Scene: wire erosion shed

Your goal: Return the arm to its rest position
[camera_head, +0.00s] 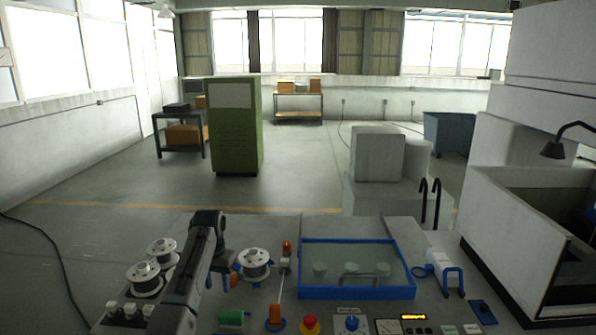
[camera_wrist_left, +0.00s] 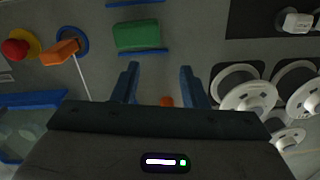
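My left arm comes in from the lower left of the head view, over the work surface. My left gripper (camera_head: 228,281) points down between the wire spools and the orange-tipped lever. In the left wrist view its two blue fingers (camera_wrist_left: 158,85) stand apart with nothing between them, above the grey panel. My right arm and right gripper are not in either view.
Several wire spools (camera_head: 254,263) stand around my left arm. A blue-framed tank (camera_head: 358,292) lies right of the lever (camera_head: 278,300). A red button (camera_head: 309,325) and a green block (camera_head: 231,320) are at the front. A large machine basin (camera_head: 512,240) bounds the right.

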